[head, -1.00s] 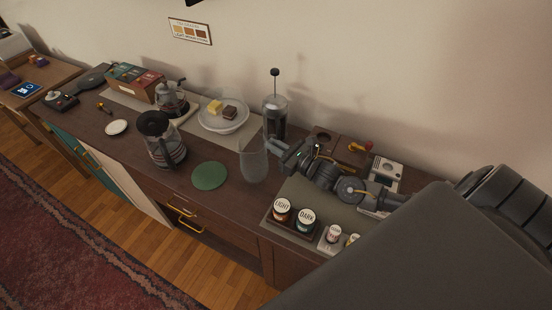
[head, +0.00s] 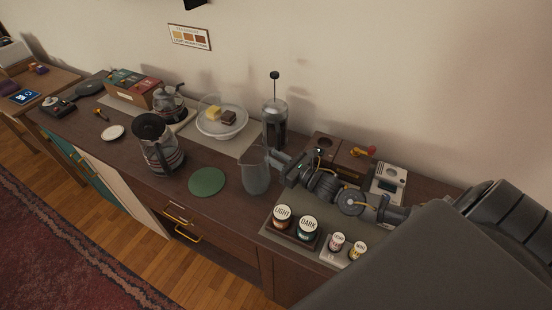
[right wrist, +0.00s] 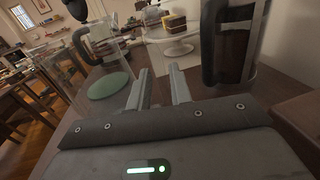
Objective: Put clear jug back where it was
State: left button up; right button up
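The clear jug (head: 256,175) stands upright on the dark counter in the head view, right of the round green mat (head: 206,181). In the right wrist view the jug (right wrist: 122,62) is left of the fingers, and the green mat (right wrist: 108,86) shows through or beside its glass. My right gripper (head: 276,157) is just right of the jug's upper part. In the right wrist view its two fingers (right wrist: 160,80) are apart, with nothing clearly between them. Whether a finger touches the jug is hard to tell. My left gripper is not in view.
A French press (head: 275,125) stands close behind my right gripper. A striped carafe (head: 158,145) stands left of the mat. A domed cake stand (head: 222,131) is behind. Labelled jars (head: 308,228) sit in front of my right arm. The green mat is bare.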

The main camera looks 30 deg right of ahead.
jog(key=shift+o, duration=0.9)
jog(key=shift+r, duration=0.3)
jog(key=v, duration=0.3)
jog(key=b+v, duration=0.1)
jog(key=v, duration=0.3)
jog(key=b+v, duration=0.1)
jog(key=v, duration=0.2)
jog(key=shift+s+f, duration=0.25)
jog(key=shift+s, duration=0.05)
jog(key=shift+s+d+r+b, duration=0.15)
jog(key=shift+s+d+b, duration=0.2)
jog(key=shift+s, duration=0.3)
jog(key=shift+w+r, duration=0.1)
